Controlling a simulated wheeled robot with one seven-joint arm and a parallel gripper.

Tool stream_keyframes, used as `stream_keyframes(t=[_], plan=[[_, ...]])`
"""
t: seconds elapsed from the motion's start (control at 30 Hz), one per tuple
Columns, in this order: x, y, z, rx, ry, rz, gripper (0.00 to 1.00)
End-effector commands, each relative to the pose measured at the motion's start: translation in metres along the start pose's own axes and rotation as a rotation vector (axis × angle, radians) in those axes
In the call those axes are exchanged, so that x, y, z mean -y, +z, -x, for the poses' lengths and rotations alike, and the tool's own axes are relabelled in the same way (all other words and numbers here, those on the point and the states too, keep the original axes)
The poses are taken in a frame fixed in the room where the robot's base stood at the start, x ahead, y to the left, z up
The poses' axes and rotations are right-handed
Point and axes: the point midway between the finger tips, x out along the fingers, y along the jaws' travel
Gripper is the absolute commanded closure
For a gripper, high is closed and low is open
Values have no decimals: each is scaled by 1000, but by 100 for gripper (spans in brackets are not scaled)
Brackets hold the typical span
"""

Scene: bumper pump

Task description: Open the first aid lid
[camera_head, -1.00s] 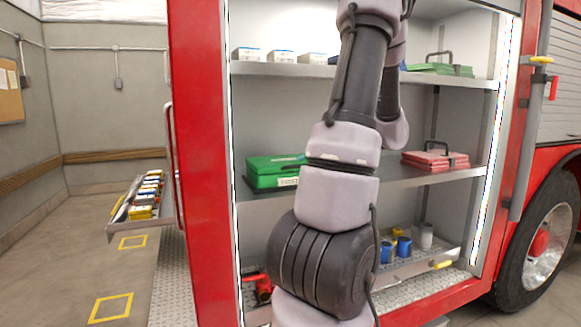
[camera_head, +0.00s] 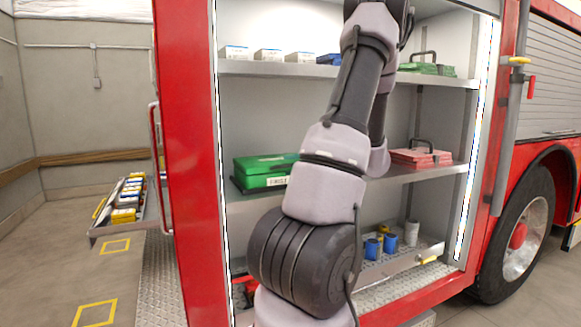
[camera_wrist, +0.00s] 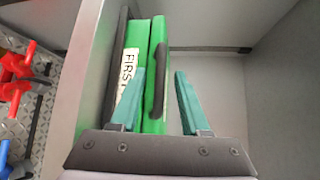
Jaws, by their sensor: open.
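The green first aid box (camera_head: 262,172) lies on the middle shelf in the head view, its lid looking closed. My arm covers its right end. In the wrist view the picture is turned sideways, and the green box (camera_wrist: 151,45) shows with its white "FIRST" label (camera_wrist: 127,75) and a dark handle or latch (camera_wrist: 161,65). My gripper (camera_wrist: 160,74) is open and empty. Its left teal finger overlaps the box beside the label; the right finger stands apart, over bare grey background on the lid side. Contact cannot be told. The gripper is hidden in the head view.
The middle shelf (camera_head: 405,174) also carries a red case (camera_head: 420,158) to the right. The upper shelf (camera_head: 280,69) above holds small boxes and a green case (camera_head: 427,68). Blue cans (camera_head: 373,248) stand below. The red door post (camera_head: 188,150) is left of the opening.

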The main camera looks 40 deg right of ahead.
Motion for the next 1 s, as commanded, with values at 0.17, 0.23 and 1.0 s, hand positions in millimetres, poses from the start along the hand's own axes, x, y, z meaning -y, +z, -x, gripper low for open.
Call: stream_keyframes(t=[0.17, 0.23, 1.0], plan=[[0, 1, -11, 1, 0, -1, 54], [0, 0, -12, 1, 1, -1, 54], [0, 0, -11, 0, 1, -1, 100]])
